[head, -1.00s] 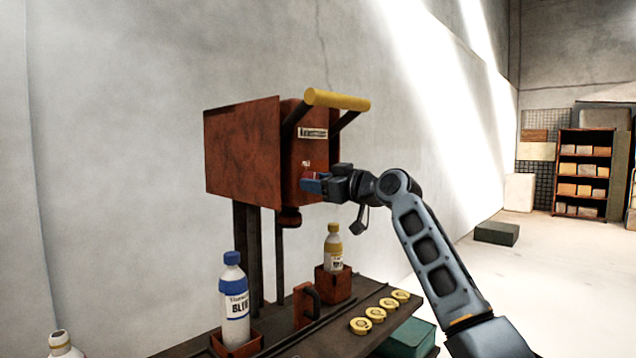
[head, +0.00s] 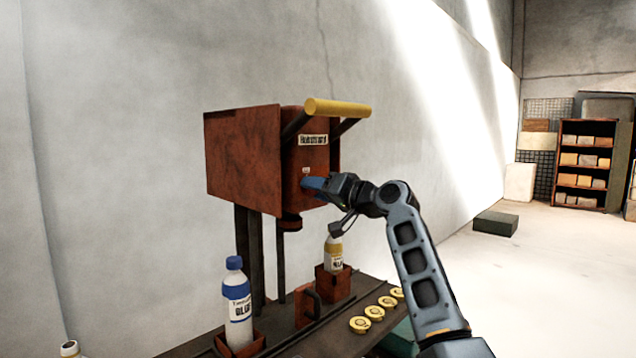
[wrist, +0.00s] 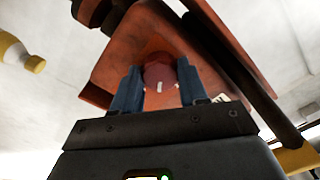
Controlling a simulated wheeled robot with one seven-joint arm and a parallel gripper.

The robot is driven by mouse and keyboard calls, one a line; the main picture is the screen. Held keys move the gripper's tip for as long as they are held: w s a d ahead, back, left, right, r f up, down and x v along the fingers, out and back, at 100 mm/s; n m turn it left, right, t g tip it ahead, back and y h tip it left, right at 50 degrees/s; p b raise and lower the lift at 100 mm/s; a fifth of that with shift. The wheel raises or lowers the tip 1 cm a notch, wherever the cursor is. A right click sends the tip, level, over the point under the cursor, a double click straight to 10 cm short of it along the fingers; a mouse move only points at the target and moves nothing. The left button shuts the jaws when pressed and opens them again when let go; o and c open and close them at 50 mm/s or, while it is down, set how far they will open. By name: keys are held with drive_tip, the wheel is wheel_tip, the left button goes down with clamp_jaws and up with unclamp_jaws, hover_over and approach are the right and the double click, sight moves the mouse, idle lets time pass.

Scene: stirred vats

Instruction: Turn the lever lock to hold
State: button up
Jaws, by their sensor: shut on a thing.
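The lever lock is a round dark red knob (wrist: 159,74) with a small white mark on the front of the rust-red machine (head: 243,157). In the wrist view it sits between the two blue fingers of my gripper (wrist: 158,88), which are shut on it. In the head view my gripper (head: 312,186) is against the machine's front face and hides the knob. A small white label (head: 306,170) shows just above the fingers; its print is too small to read. The lever has a yellow bar handle (head: 338,107) on dark arms, raised at the top of the machine.
Below stand a blue-capped bottle (head: 237,305) and a yellow-capped bottle (head: 333,252) in red holders. Several yellow discs (head: 374,313) lie along the bench edge. A dark nozzle (head: 290,223) hangs under the machine. The floor to the right is mostly clear.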

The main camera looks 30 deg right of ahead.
drive_tip(key=shift+r+m+p, duration=0.1)
drive_tip(key=shift+m+p, duration=2.15)
drive_tip(key=shift+m, duration=1.35)
drive_tip(key=o, duration=1.1)
drive_tip(key=shift+c, duration=0.2)
drive_tip(key=shift+s, duration=0.1)
drive_tip(key=b+v, duration=0.1)
drive_tip(key=v, duration=0.6)
drive_tip(key=shift+s+b, duration=0.25)
drive_tip(key=shift+b, duration=0.05)
drive_tip(key=shift+d, duration=0.15)
